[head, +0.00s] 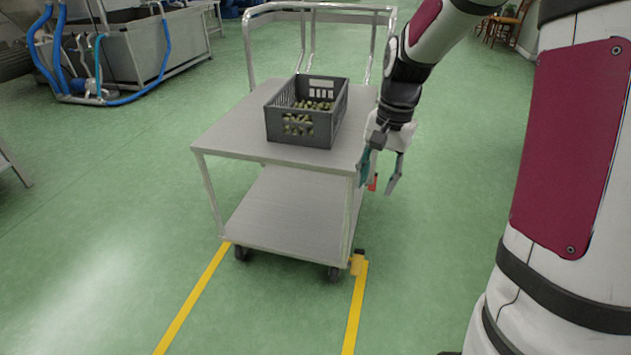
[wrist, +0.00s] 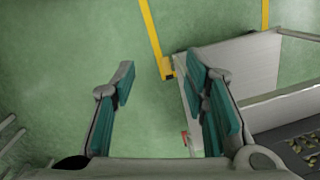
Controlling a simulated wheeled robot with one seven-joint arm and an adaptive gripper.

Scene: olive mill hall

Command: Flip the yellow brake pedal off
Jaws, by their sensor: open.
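The yellow brake pedal (head: 357,265) is at the front right caster of the grey metal cart, low by the floor. It also shows in the wrist view (wrist: 167,70) at the cart's corner, where the yellow floor line ends. Its tilt is too small to tell. My gripper (head: 378,188) is open and empty, pointing down beside the cart's right side, well above the pedal and apart from it. In the wrist view the pedal appears between the two fingertips.
The cart's top (head: 235,130) carries a grey crate (head: 285,128) of olives. A small red part (head: 372,183) shows behind my fingers at the cart's right side. Yellow lines (head: 190,308) mark the floor. The green floor right of the cart is clear.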

